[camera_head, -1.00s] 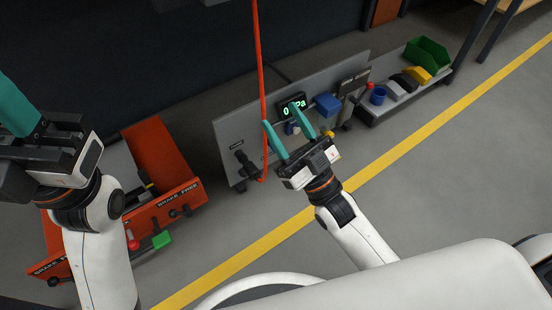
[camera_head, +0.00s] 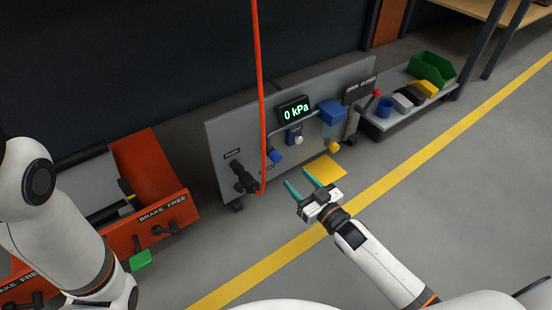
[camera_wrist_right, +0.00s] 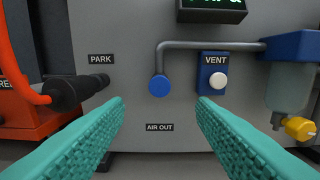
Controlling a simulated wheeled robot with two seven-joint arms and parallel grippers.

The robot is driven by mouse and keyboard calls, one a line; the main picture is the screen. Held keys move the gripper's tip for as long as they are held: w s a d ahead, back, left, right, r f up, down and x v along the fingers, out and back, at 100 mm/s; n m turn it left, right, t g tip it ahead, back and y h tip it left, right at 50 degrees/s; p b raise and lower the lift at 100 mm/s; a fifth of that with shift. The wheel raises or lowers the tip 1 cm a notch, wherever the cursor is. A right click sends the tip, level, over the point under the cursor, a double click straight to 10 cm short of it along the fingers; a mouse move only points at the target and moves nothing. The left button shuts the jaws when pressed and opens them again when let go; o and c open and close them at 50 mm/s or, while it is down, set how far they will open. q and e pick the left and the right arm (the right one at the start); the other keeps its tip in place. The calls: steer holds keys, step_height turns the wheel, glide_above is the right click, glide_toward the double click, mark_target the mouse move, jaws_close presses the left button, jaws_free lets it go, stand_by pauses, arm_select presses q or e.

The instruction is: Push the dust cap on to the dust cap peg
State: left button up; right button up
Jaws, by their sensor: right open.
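A round blue cap (camera_head: 275,156), which looks like the dust cap, sits at the lower end of a grey pipe on the panel. In the right wrist view this blue cap (camera_wrist_right: 158,86) is face-on above the AIR OUT label. I cannot pick out a separate dust cap peg. My right gripper (camera_head: 298,180) is open in front of the panel, clear of it. In the right wrist view its teal fingers are spread with nothing between them, and the cap lies between their tips in the picture. My left gripper is out of view; only its arm shows at left.
A red hose (camera_head: 260,90) hangs before the grey panel (camera_head: 228,134) to the black PARK fitting (camera_head: 243,176). The VENT button (camera_wrist_right: 218,81) is right of the cap. An orange BRAKE FREE unit (camera_head: 160,170) stands left. A low shelf with bins is right.

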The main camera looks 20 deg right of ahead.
mark_target(278, 160)
steer(key=b+x, duration=0.3)
steer(key=x, duration=0.1)
steer(key=shift+w+a+f, duration=0.15)
steer(key=shift+w, duration=0.2)
steer(key=x, duration=0.3)
steer(key=shift+w+a, duration=0.2)
steer(key=shift+w, duration=0.4)
steer(key=shift+r, duration=0.2)
steer(key=shift+p, duration=0.45)
stand_by(0.5)
steer(key=shift+c, duration=0.2)
